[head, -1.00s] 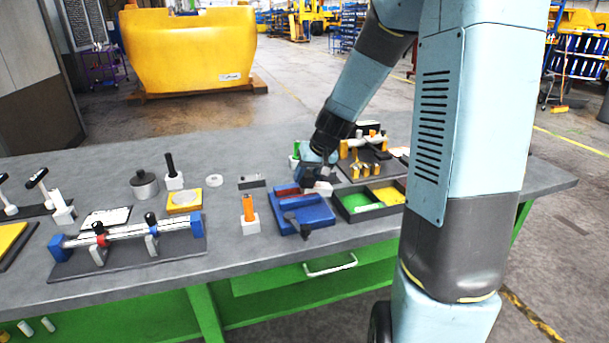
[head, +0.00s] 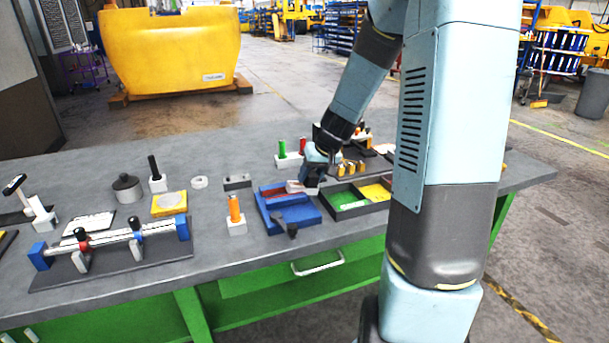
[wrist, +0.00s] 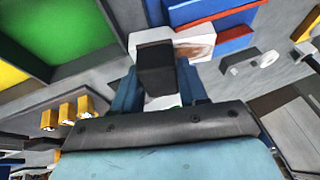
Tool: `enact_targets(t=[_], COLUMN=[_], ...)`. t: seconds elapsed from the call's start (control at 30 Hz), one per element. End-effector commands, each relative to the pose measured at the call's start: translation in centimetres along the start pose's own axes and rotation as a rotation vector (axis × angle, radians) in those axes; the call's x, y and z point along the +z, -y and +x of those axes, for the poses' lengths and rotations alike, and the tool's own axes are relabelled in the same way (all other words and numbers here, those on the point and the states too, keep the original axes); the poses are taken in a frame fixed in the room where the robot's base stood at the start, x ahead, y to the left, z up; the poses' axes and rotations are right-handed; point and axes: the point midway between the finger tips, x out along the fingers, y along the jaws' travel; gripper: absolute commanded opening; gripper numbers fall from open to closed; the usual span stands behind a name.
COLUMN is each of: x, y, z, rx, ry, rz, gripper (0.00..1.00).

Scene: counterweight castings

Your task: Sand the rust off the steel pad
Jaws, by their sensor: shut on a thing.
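My gripper (head: 313,180) is low over the bench at the back right corner of the blue tray. In the wrist view my gripper (wrist: 162,88) is shut on a dark block (wrist: 155,64). Just beyond the block is a pale block with a rust-brown patch (wrist: 200,47), which looks like the steel pad. The dark block overlaps it in the picture; I cannot tell whether they touch. In the head view a small pale piece (head: 293,186) shows at the tray's back edge, partly hidden by my gripper.
The blue tray (head: 295,215) has a red recess and a dark piece at its front. A green-and-yellow bin (head: 350,207) is close on the right. An orange-handled tool (head: 235,210), a yellow block with a grey disc (head: 170,204) and a clamp rail (head: 115,245) stand left.

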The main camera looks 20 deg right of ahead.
Motion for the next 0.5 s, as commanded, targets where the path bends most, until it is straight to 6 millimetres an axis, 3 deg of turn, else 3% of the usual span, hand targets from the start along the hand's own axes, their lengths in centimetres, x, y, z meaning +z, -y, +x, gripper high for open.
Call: enact_targets(t=[0.27,0.5], x=[0.0,0.0], y=[-0.4,0.8], z=[-0.1,-0.1], rx=[0.0,-0.001], ry=[0.002,0.001], rz=[0.0,-0.003], gripper=[0.18,0.18])
